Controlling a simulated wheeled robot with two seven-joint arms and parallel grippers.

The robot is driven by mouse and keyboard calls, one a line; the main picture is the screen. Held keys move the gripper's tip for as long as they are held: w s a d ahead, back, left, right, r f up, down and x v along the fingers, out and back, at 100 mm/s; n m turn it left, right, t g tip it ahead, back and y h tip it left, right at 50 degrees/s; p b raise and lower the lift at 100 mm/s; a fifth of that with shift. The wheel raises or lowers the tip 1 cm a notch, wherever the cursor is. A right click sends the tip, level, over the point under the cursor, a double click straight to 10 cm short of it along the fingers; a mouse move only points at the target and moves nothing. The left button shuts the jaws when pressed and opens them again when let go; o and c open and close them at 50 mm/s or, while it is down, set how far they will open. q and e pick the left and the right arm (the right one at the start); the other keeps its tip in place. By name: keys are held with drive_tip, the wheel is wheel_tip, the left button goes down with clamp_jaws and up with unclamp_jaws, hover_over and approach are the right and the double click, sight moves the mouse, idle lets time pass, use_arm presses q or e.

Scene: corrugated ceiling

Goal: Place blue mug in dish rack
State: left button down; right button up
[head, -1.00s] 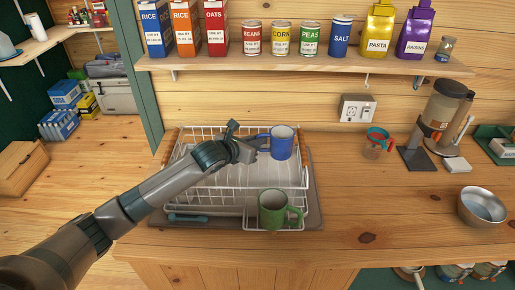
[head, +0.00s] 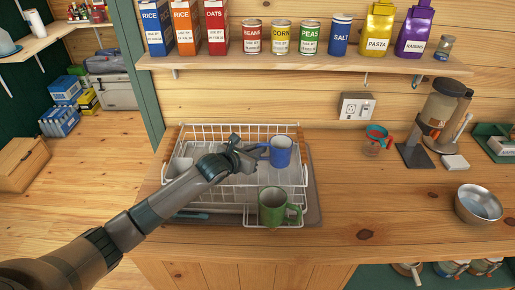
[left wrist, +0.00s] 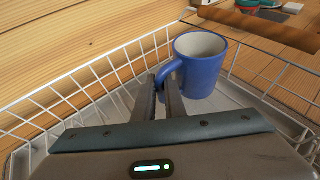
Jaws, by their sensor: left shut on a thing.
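The blue mug (head: 281,152) is upright at the back right of the white dish rack (head: 236,186). My left gripper (head: 256,156) is shut on the mug's handle, on the mug's left side. In the left wrist view the blue mug (left wrist: 201,66) is within the rack's wire walls, with its handle between the fingertips (left wrist: 166,86). I cannot tell whether its base touches the rack floor. My right gripper is not in view.
A green mug (head: 273,207) stands at the rack's front right. A shelf with boxes and cans (head: 300,64) hangs above.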

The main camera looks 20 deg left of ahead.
use_arm(q)
drive_tip(key=shift+f, duration=0.1)
drive_tip(key=c, duration=1.8)
unclamp_jaws()
drive_tip(key=shift+s+a+r, duration=0.15)
drive_tip(key=shift+s+r, duration=0.1)
drive_tip(key=shift+s, duration=0.1)
drive_tip(key=b+v, duration=0.3)
drive_tip(key=v, duration=0.6)
drive_tip(key=shift+s, duration=0.25)
drive_tip(key=shift+v, duration=0.9)
